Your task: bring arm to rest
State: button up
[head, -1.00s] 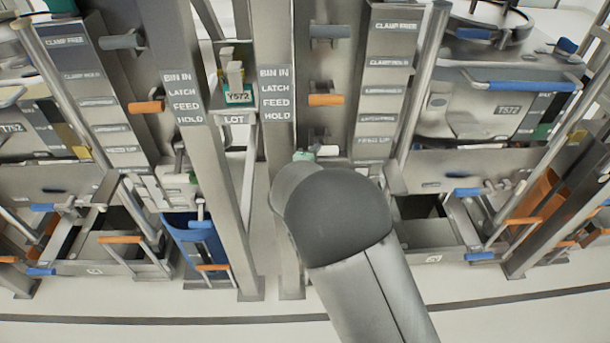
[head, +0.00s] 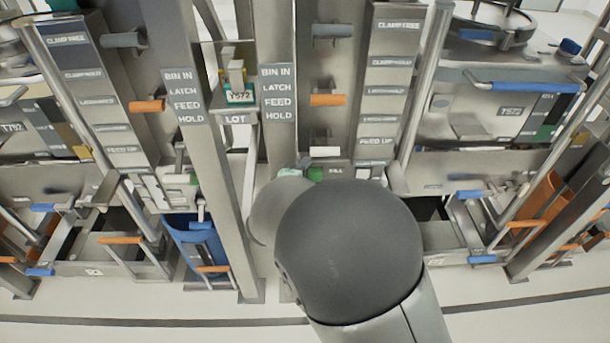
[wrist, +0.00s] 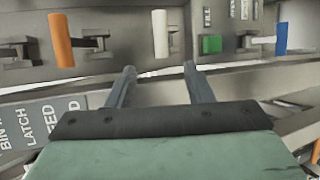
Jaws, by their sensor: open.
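My gripper (wrist: 158,88) shows in the wrist view with its two dark fingers apart and nothing between them. Beyond the fingertips is a grey panel with an orange handle (wrist: 61,40), a white handle (wrist: 160,34), a green block (wrist: 211,44) and a blue handle (wrist: 281,38). The fingers look apart from these handles, though the depth is hard to judge. In the head view my arm rises from the bottom, and its dark rounded joint fills the lower middle. My gripper is hidden behind it there.
Steel posts with label plates (head: 277,95) stand just beyond my arm. Orange handles (head: 327,100) and grey handles (head: 333,31) stick out from them. A blue bin (head: 193,240) is at lower left. A long blue handle (head: 533,87) is at upper right. Bare floor (head: 500,325) lies in front.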

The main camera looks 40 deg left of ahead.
dwell(0.4)
jog(key=w+d+r+m+g, duration=0.3)
jog(key=w+d+r+m, duration=0.15)
jog(key=w+d, duration=0.4)
jog(key=d+r+m+g, duration=0.2)
jog(key=d+m+g, duration=0.35)
jog(key=d, duration=1.25)
jog(key=s+d+m+g+h, duration=0.1)
jog(key=s+d+m, duration=0.3)
jog(key=d, duration=0.5)
jog(key=s+d+f+m+g+h, duration=0.1)
jog(key=s+d+m+g+h, duration=0.1)
jog(key=s+d+m, duration=0.3)
jog(key=s+d+m+g+h, duration=0.1)
jog(key=s+d+m, duration=0.3)
jog(key=s+d, duration=0.5)
jog(key=d+h, duration=0.1)
jog(key=d, duration=0.4)
jog(key=shift+s+f+m, duration=0.25)
jog(key=shift+s+m, duration=0.1)
jog(key=shift+m, duration=0.05)
jog(key=shift+o, duration=0.2)
jog(key=shift+w+a+g, duration=0.1)
jog(key=shift+a+g, duration=0.05)
jog(key=shift+g, duration=0.1)
